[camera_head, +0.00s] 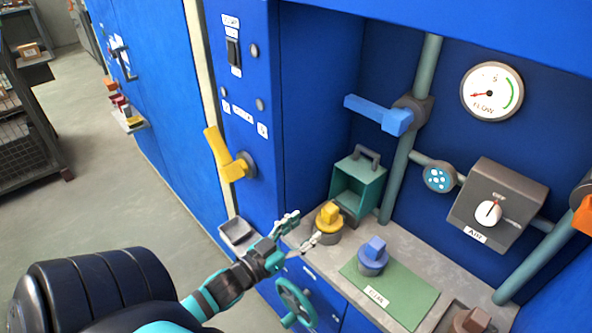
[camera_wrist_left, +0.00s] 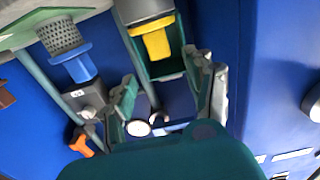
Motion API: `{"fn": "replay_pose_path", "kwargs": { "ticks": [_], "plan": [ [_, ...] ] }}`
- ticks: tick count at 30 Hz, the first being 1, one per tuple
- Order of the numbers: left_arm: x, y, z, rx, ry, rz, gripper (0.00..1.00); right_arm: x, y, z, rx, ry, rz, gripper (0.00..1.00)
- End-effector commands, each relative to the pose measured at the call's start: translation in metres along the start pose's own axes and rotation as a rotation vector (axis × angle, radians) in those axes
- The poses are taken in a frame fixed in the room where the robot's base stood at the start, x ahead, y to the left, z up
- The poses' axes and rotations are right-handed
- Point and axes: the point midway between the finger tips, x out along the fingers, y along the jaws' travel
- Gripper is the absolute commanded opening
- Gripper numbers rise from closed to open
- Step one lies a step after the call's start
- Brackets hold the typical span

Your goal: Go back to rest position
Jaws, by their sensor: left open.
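My left gripper (camera_head: 303,233) is open and empty over the front left edge of the grey counter (camera_head: 465,285). Its two fingers also show in the left wrist view (camera_wrist_left: 165,95), spread apart. A yellow-topped round part (camera_head: 329,222) stands on the counter just beyond the fingertips, and it shows in the left wrist view (camera_wrist_left: 154,40). I cannot tell whether a finger touches it. A blue-topped part (camera_head: 373,256) stands on the green mat (camera_head: 408,300), and it also shows in the left wrist view (camera_wrist_left: 75,57). My right gripper is not in view.
A teal open box (camera_head: 357,187) stands behind the yellow part. A green handwheel (camera_head: 296,303) sticks out below the counter. A yellow lever (camera_head: 228,160) juts from the blue cabinet, with a small grey tray (camera_head: 236,233) below. A blue lever (camera_head: 380,113) sits on the pipe. Floor at left is open.

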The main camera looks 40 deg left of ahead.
Motion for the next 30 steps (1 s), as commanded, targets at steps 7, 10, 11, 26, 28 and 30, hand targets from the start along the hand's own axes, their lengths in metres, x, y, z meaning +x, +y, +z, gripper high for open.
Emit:
{"fn": "replay_pose_path", "kwargs": {
  "ticks": [7,10,11,26,28,30],
  "plan": [
    [-0.02,0.0,0.0,0.0,0.0,0.0,0.54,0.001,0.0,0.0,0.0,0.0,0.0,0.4],
    [-0.021,0.0,0.0,0.0,0.001,0.0,0.54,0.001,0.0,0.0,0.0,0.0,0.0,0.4],
    [-0.02,0.0,0.0,0.0,0.001,0.0,0.54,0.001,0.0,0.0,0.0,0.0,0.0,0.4],
    [-0.019,0.001,0.002,0.0,-0.019,-0.01,0.54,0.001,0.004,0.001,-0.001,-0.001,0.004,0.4],
    [-0.018,0.005,0.009,0.0,-0.064,-0.03,0.54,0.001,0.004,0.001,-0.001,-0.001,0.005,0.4],
    [-0.016,0.01,0.019,0.002,-0.142,-0.06,0.54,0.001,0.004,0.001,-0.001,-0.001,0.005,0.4]
  ]
}}
